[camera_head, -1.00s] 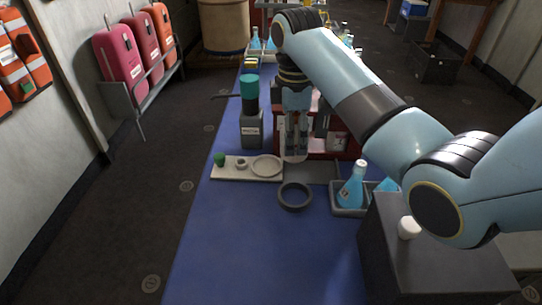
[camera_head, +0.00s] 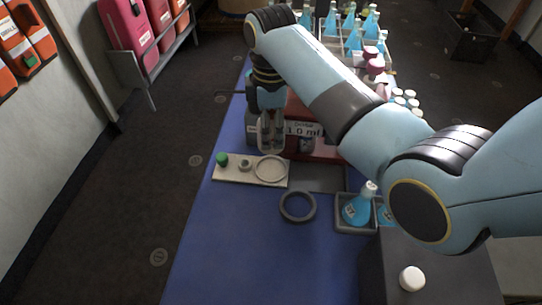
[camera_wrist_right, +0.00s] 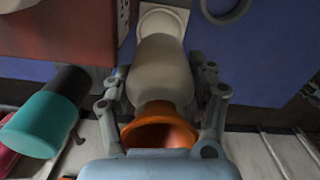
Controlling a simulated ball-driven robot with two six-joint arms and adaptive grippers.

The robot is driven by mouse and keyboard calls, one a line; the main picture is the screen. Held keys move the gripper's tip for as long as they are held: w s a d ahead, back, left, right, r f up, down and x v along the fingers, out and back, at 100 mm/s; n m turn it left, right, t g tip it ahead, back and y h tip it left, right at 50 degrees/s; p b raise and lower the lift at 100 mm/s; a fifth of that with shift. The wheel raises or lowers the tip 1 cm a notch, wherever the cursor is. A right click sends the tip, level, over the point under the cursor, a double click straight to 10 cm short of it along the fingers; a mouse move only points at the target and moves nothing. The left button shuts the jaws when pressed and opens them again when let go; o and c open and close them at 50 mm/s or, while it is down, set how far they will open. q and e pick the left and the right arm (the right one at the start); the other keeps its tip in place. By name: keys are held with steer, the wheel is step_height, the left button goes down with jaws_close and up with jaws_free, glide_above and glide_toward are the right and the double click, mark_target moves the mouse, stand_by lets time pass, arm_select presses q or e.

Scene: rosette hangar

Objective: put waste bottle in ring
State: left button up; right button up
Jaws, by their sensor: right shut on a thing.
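My right gripper (camera_head: 270,140) is shut on the pale waste bottle (camera_wrist_right: 163,70), which has an orange funnel-like mouth (camera_wrist_right: 160,128). In the wrist view the fingers clasp its two sides. In the head view the bottle is mostly hidden by the gripper and stays over the back of the pale tray. A dark grey ring (camera_head: 297,220) lies flat and empty on the blue table; part of it shows in the wrist view (camera_wrist_right: 226,21). The pale tray (camera_head: 228,177) carries a round ring outline (camera_head: 270,182), close under the bottle. My left gripper is out of view.
The tray also holds a green cap (camera_head: 222,159) and a small grey ring (camera_head: 245,165). A red block (camera_head: 325,150) stands right behind the gripper. A teal-topped cylinder (camera_wrist_right: 35,125) is beside the gripper. A blue flask (camera_head: 357,211) sits in a grey holder at right. The front table is clear.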

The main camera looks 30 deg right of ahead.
step_height(320, 180, down, 5)
steer(key=shift+b, duration=0.3)
step_height(320, 180, down, 4)
steer(key=shift+f+b, duration=0.15)
steer(key=shift+b, duration=0.25)
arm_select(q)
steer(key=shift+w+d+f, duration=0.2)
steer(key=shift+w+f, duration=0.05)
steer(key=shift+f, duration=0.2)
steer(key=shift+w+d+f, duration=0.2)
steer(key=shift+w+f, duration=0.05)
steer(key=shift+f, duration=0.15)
arm_select(e)
steer(key=o, duration=1.2)
steer(key=shift+f, duration=0.1)
